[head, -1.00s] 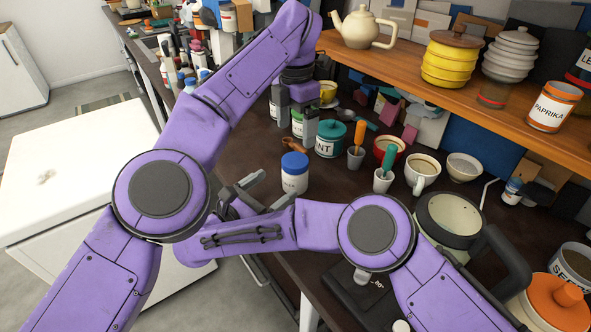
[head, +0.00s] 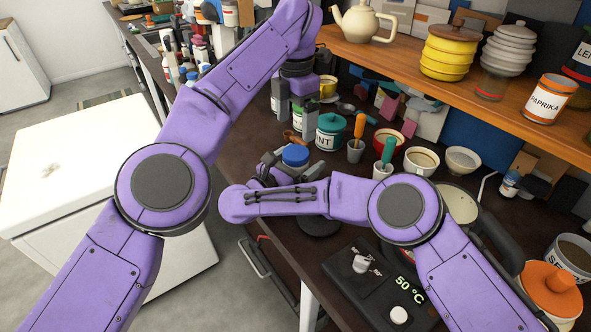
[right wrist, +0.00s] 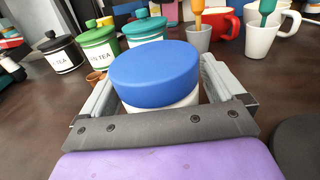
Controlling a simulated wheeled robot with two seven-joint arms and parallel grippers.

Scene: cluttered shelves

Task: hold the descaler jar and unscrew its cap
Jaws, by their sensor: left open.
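The descaler jar, white with a blue screw cap (head: 295,156), stands on the dark counter. Its cap is on, and my right forearm hides most of its body in the head view. In the right wrist view the cap (right wrist: 155,73) is large and central, with a strip of white body (right wrist: 165,106) below it. My right gripper (head: 275,168) has one finger on each side of the jar; whether they press on it I cannot tell. My left gripper (head: 294,130) is open and empty, fingers pointing down, above and behind the jar.
A teal-lidded canister (head: 330,131), a green-lidded canister (right wrist: 97,45) and a black-lidded canister (right wrist: 60,52) stand behind the jar. Cups (head: 421,161) and a red mug (head: 389,139) stand to the right. A wooden shelf (head: 440,88) hangs over the back.

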